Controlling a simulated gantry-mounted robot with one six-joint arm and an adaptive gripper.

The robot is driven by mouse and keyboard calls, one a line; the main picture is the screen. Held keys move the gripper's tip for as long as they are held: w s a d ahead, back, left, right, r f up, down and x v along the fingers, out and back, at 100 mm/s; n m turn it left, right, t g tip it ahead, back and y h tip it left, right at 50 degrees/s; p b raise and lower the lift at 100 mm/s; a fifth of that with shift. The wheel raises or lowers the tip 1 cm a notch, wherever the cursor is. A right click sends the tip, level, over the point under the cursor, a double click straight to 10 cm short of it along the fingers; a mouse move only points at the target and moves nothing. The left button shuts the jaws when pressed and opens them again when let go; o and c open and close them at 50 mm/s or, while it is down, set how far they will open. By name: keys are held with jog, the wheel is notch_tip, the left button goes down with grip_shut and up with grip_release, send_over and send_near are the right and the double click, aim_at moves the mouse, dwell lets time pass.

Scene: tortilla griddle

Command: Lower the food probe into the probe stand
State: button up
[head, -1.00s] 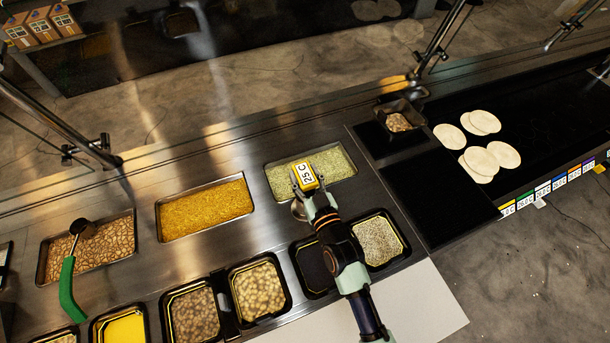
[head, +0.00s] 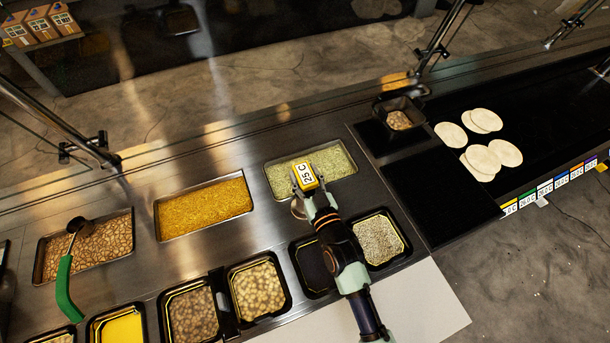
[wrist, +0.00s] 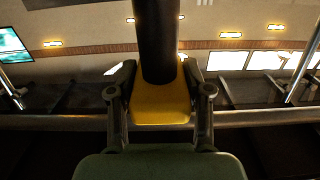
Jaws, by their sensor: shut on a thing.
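The food probe (head: 306,175) is a yellow block with a white display reading 25 C. My gripper (head: 307,188) is shut on it, over the near edge of the tray of pale green filling. In the wrist view the probe's yellow body (wrist: 160,104) sits between the two fingers of my gripper (wrist: 160,100), with a dark cylindrical part rising from it. A round metal piece (head: 298,208), perhaps the probe stand, shows partly beside my gripper; my arm hides the rest. I cannot tell whether the probe touches it.
A tray of yellow filling (head: 204,207) and a bean tray with a green-handled ladle (head: 66,285) lie to the left. Black tubs, including one of speckled grain (head: 378,238), line the near side. Tortillas (head: 482,121) lie on the dark griddle at right.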

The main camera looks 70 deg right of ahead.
jog(key=shift+f+b, duration=0.3)
dwell(0.5)
jog(key=o, duration=1.1)
jog(key=shift+o, duration=0.2)
jog(key=v, duration=1.2)
jog(key=shift+w, duration=0.1)
